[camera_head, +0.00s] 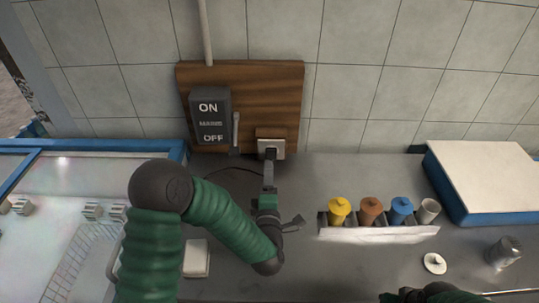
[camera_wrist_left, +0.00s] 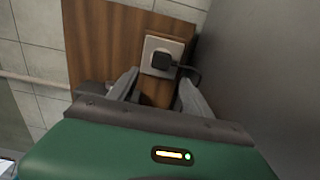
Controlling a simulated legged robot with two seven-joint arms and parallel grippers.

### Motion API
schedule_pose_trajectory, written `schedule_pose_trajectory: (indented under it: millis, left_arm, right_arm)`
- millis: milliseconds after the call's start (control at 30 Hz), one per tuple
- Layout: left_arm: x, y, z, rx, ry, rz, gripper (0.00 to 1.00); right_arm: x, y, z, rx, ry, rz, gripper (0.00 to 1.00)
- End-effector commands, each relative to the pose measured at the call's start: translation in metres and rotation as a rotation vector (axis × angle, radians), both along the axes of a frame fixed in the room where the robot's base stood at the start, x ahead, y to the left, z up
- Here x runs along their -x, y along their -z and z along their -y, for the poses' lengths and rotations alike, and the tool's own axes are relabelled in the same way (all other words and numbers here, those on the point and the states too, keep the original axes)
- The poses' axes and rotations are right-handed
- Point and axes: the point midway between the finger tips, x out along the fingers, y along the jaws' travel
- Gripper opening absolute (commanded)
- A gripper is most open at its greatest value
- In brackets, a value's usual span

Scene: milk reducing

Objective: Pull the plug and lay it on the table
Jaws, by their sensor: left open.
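The black plug (camera_wrist_left: 160,61) sits in the white wall socket (camera_wrist_left: 172,46), with its dark cable running off to the right in the left wrist view. The socket (camera_head: 278,150) also shows in the head view, low on a wooden board; the plug there is small and hard to make out. My left gripper (camera_wrist_left: 159,77) is open, its fingers pointing at the socket, one to each side of the plug and apparently short of it. The grey table (camera_head: 330,270) lies below. Part of my right arm (camera_head: 432,293) shows at the bottom edge; its fingers cannot be made out.
A mains switch box (camera_head: 210,115) with a lever is on the wooden board (camera_head: 270,85). A rack (camera_head: 375,232) with coloured containers stands right of my left arm, near a blue and white box (camera_head: 490,180). A white lid (camera_head: 434,263) and a glass jar (camera_head: 503,252) are at right.

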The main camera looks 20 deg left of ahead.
Motion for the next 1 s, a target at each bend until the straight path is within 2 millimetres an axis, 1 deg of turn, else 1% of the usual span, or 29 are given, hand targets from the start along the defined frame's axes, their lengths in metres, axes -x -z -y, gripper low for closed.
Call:
schedule_pose_trajectory:
  millis: [33, 67, 433, 567, 667, 867, 1000]
  left_arm:
    - [0.001, 0.011, 0.002, -0.001, 0.002, 0.003, 0.58]
    - [0.001, 0.013, 0.002, -0.002, 0.002, 0.003, 0.58]
    - [-0.002, 0.013, 0.000, -0.002, 0.002, -0.001, 0.58]
    - [-0.007, 0.013, -0.002, 0.001, 0.001, -0.003, 0.58]
    - [-0.018, 0.013, -0.005, 0.000, 0.001, -0.001, 0.58]
    - [-0.047, 0.014, -0.013, -0.001, 0.000, -0.001, 0.58]
    - [-0.066, 0.015, -0.018, -0.001, 0.001, 0.001, 0.58]
  right_arm:
    - [0.000, 0.013, 0.000, 0.000, 0.000, 0.000, 0.36]
    - [0.000, 0.014, 0.000, 0.000, 0.000, 0.000, 0.36]
    - [0.000, 0.012, 0.000, 0.000, 0.001, 0.001, 0.36]
    - [0.000, 0.012, 0.000, 0.000, 0.001, 0.001, 0.36]
    - [0.000, 0.012, 0.000, 0.000, 0.000, 0.001, 0.36]
    - [0.000, 0.012, 0.000, 0.000, 0.000, 0.001, 0.36]
    - [0.000, 0.017, 0.000, 0.000, 0.001, 0.001, 0.36]
